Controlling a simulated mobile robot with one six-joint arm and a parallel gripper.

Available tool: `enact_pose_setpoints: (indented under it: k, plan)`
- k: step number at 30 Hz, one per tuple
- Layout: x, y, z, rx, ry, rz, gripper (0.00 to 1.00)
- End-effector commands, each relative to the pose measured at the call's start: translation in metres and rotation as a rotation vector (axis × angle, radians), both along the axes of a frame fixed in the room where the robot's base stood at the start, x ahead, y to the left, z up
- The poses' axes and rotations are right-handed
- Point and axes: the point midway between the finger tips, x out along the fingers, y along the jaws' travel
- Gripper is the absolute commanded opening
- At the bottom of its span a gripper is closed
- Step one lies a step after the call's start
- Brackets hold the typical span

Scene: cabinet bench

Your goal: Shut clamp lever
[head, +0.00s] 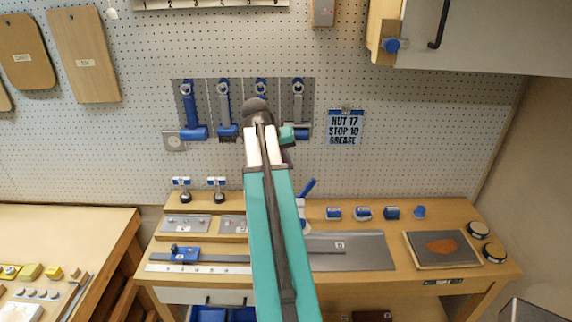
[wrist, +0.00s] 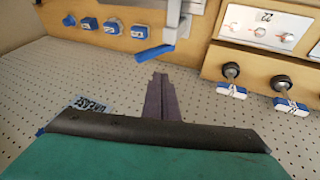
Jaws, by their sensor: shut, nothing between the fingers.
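The clamp's blue lever (head: 308,187) sticks up and to the right at a slant from behind my arm in the head view. In the wrist view, which shows the bench upside down, the blue lever (wrist: 154,54) joins a grey metal clamp body (wrist: 179,18). In the head view my arm hides most of the clamp. My gripper (wrist: 159,78) shows dark, narrow fingers, closed together and empty. In the wrist picture the fingertips appear just short of the lever, with a visible gap. My fingers are hidden behind my arm in the head view.
Several blue labelled blocks (head: 363,213) stand right of the clamp. Two black knobs (head: 186,197) are on the left, above metal plates. A row of blue-handled tools (head: 224,110) hangs on the pegboard (head: 420,130). A cabinet (head: 490,40) overhangs at upper right.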

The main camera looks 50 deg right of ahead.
Motion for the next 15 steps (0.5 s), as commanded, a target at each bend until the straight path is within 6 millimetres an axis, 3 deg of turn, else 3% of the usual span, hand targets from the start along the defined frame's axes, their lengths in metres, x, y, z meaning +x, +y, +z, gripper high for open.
enact_pose_setpoints:
  k: [15]
  plan:
    - [-0.006,-0.028,-0.055,0.001,0.000,-0.002,0.00]
